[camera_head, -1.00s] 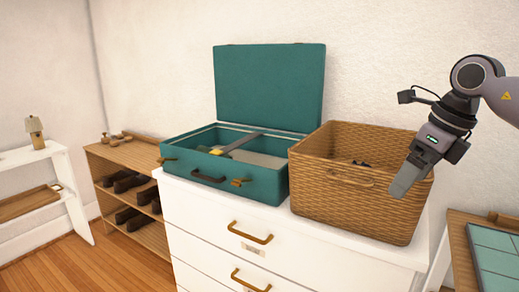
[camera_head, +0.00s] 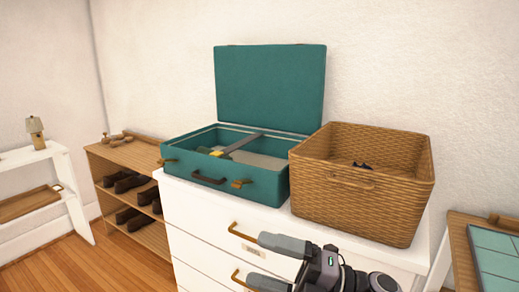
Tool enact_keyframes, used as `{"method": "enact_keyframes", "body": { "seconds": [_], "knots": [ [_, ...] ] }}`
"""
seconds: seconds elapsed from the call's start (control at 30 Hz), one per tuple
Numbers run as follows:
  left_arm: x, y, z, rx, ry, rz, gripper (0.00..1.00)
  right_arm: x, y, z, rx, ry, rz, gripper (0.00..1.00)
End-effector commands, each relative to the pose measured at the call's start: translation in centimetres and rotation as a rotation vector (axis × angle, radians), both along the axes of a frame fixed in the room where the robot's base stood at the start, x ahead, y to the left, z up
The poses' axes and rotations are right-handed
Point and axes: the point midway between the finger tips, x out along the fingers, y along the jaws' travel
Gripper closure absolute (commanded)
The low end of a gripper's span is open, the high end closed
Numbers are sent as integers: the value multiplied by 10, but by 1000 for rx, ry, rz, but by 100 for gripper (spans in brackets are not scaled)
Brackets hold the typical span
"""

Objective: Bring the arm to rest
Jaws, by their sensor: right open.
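My right gripper (camera_head: 262,262) is low in the head view, in front of the white dresser's drawers. Its two fingers point left and stand apart, with nothing between them. My right arm's wrist shows at the bottom edge, and the rest of that arm is out of the picture. My left gripper is not in view.
The white dresser (camera_head: 196,222) bears an open teal suitcase (camera_head: 270,90) and a wicker basket (camera_head: 350,205) with small dark things inside. A wooden shoe rack (camera_head: 152,240) and a white shelf (camera_head: 38,160) stand left. A teal-tiled surface (camera_head: 492,252) is at right.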

Motion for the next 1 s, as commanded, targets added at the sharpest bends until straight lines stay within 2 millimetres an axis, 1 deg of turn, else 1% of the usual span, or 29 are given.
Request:
{"method": "enact_keyframes", "body": {
  "seconds": [0.03, 0.17, 0.27, 0.37, 0.43, 0.47, 0.53, 0.57, 0.6, 0.67, 0.7, 0.77, 0.8, 0.9, 1.0],
  "knots": [
    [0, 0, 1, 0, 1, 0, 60, -1, -2, -7, 69, 85, -44, 0],
    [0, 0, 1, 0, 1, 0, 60, 3, -17, -26, 223, 294, -176, 0],
    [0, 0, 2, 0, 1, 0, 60, 5, -34, -48, 329, 465, -284, 0],
    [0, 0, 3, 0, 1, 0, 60, 3, -54, -77, 422, 640, -396, 0],
    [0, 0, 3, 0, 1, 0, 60, -2, -69, -101, 481, 768, -479, 0],
    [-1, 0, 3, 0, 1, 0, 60, -5, -77, -112, 506, 822, -515, 0],
    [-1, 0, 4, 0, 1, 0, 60, -14, -93, -139, 556, 951, -600, 0],
    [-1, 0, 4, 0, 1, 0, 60, -20, -100, -151, 576, 1006, -637, 0],
    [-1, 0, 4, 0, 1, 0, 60, -28, -109, -168, 602, 1080, -687, 0],
    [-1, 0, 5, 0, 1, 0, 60, -43, -123, -193, 636, 1191, -762, 0],
    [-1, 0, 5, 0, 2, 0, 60, -55, -132, -209, 658, 1265, -812, 0],
    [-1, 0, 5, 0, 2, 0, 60, -75, -145, -233, 685, 1372, -887, 0],
    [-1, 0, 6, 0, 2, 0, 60, -89, -153, -248, 702, 1440, -933, 0],
    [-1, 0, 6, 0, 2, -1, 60, -123, -169, -277, 733, 1586, -1036, 0],
    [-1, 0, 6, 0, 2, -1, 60, -150, -180, -297, 750, 1687, -1108, 0]
  ]
}}
